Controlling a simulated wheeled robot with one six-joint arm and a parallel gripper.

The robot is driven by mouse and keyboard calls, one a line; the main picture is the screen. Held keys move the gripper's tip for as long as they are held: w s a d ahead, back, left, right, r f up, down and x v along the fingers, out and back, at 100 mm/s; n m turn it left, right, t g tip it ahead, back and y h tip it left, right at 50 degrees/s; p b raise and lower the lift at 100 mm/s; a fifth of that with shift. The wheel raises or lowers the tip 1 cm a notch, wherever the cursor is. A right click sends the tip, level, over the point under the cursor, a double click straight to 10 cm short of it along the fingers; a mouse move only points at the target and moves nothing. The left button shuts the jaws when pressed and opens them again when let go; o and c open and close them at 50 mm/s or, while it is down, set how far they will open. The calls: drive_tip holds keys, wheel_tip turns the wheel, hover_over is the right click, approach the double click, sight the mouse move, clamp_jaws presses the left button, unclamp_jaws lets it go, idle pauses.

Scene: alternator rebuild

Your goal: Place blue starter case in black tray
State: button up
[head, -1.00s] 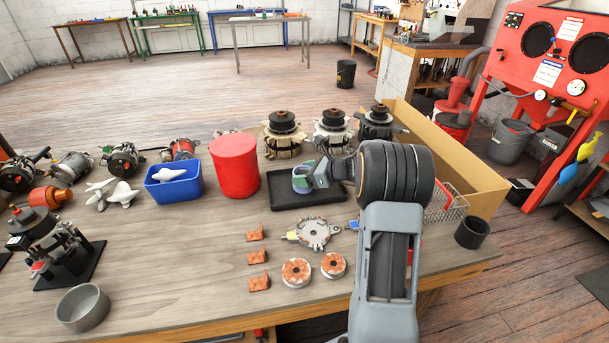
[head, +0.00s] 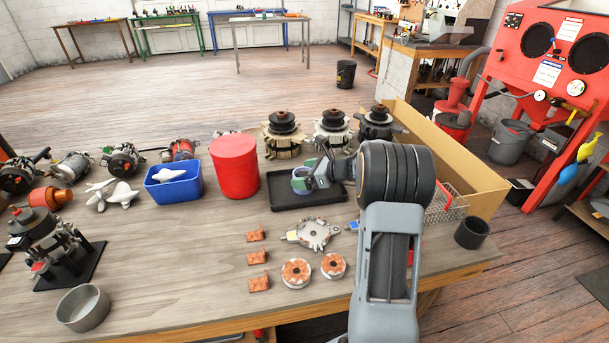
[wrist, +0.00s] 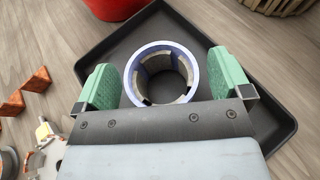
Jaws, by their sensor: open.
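The blue starter case (wrist: 160,50) is a short hollow ring with a blue rim and dark and pale pads inside. It stands on end on the floor of the black tray (wrist: 265,125), seen from above in the wrist view. My gripper (wrist: 162,75) is open, with one green finger on each side of the case and a visible gap at both sides. In the head view the case (head: 299,181) is partly hidden by my gripper (head: 313,178), over the black tray (head: 290,203).
A red cylinder (head: 235,165) stands left of the tray, and a blue bin (head: 173,187) beyond it. Alternator units (head: 284,136) line the back. A cardboard box (head: 470,165) and wire basket (head: 445,207) are at right. Copper parts (head: 296,272) lie in front.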

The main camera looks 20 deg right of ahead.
drive_tip(key=v, duration=1.1)
drive_tip(key=s+a+n+g+h, duration=0.1)
drive_tip(key=s+a+n+g, duration=0.2)
drive_tip(key=s+a+n, duration=0.3)
drive_tip(key=s+a+n+g+h, duration=0.2)
drive_tip(key=s+a+n+g, duration=0.15)
drive_tip(key=a+n, duration=0.4)
drive_tip(key=s+a+n+h, duration=0.1)
drive_tip(key=s+n+h, duration=0.1)
drive_tip(key=s+n, duration=0.1)
drive_tip(key=s+a+n+h, duration=0.2)
drive_tip(key=s+n, duration=0.2)
drive_tip(key=n, duration=0.1)
drive_tip(key=s+a+n+h+p, duration=0.1)
drive_tip(key=s+n+h, duration=0.1)
drive_tip(key=s+n, duration=0.1)
drive_tip(key=shift+s+a+f+n, duration=0.3)
drive_tip(key=shift+f+n, duration=0.1)
drive_tip(key=shift+n, duration=0.25)
drive_tip(key=shift+s+d+n, duration=0.1)
drive_tip(key=shift+s+n, duration=0.15)
drive_tip(key=shift+n, duration=0.35)
wheel_tip(320, 180, up, 14)
drive_tip(key=p, duration=1.2)
drive_tip(key=shift+f+t, duration=0.25)
drive_tip(key=shift+t, duration=0.1)
